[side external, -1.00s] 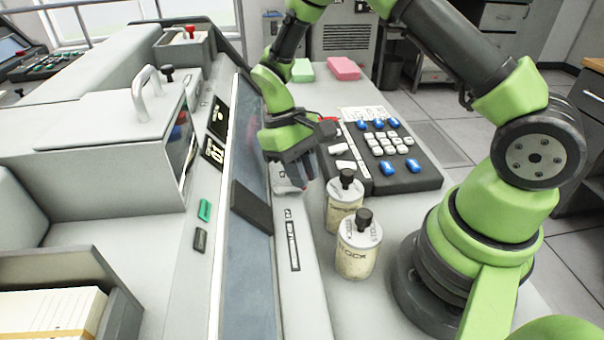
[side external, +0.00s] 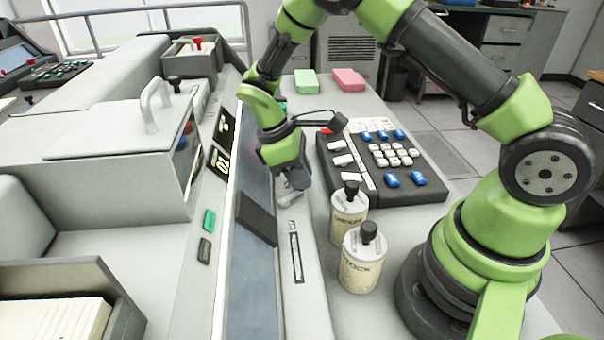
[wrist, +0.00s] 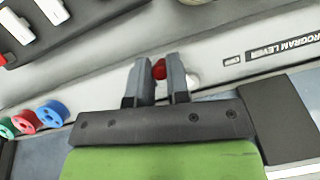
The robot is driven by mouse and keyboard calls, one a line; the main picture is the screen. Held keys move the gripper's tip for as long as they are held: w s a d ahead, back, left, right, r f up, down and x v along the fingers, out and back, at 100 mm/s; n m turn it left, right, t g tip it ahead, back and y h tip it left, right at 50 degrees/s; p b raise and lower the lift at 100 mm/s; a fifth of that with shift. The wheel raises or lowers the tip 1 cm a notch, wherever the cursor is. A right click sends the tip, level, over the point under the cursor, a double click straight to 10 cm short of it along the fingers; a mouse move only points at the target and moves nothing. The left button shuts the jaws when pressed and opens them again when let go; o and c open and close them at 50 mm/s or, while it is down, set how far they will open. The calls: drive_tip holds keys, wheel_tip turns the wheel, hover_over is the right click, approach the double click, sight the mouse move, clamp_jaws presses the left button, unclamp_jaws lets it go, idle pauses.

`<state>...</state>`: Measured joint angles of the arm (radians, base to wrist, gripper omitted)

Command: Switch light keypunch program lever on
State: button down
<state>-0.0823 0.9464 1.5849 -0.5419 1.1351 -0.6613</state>
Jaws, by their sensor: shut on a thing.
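My gripper (wrist: 157,62) is low over the grey machine panel, with its fingers close on both sides of a small red knob (wrist: 159,70). The knob appears to be the tip of the program lever. A pale part shows just right of the fingers. The "PROGRAM LEVER" label (wrist: 284,47) is on the panel to the right in the wrist view. In the side view my gripper (side external: 291,190) hides the knob, and the label strip (side external: 296,256) is in front of it. The lever's tilt cannot be told.
A black keypad (side external: 425,168) with blue and white keys lies right of my gripper. Two capped canisters (side external: 349,213) (side external: 361,262) stand close by on the desk. A dark block (side external: 256,218) sits on the panel's left. Colored spools (wrist: 50,113) show in the wrist view.

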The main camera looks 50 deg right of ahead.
drive_tip(key=shift+w, duration=0.1)
idle(0.4)
drive_tip(key=c, duration=1.1)
unclamp_jaws()
drive_tip(key=v, duration=1)
drive_tip(key=s+r+m+t+y, duration=0.2)
drive_tip(key=s+r+t, duration=0.15)
drive_tip(key=r, duration=0.45)
drive_tip(key=s+r+m+t+y, duration=0.1)
drive_tip(key=s+r+m+t, duration=0.1)
drive_tip(key=s, duration=0.3)
drive_tip(key=s+r+m+t, duration=0.2)
drive_tip(key=s+m+t, duration=0.1)
drive_tip(key=s+m, duration=0.1)
drive_tip(key=s+a+r+m+t+y, duration=0.1)
drive_tip(key=s+r+m+t, duration=0.1)
drive_tip(key=s, duration=0.5)
drive_tip(key=shift+m+y, duration=0.3)
drive_tip(key=shift+m, duration=0.2)
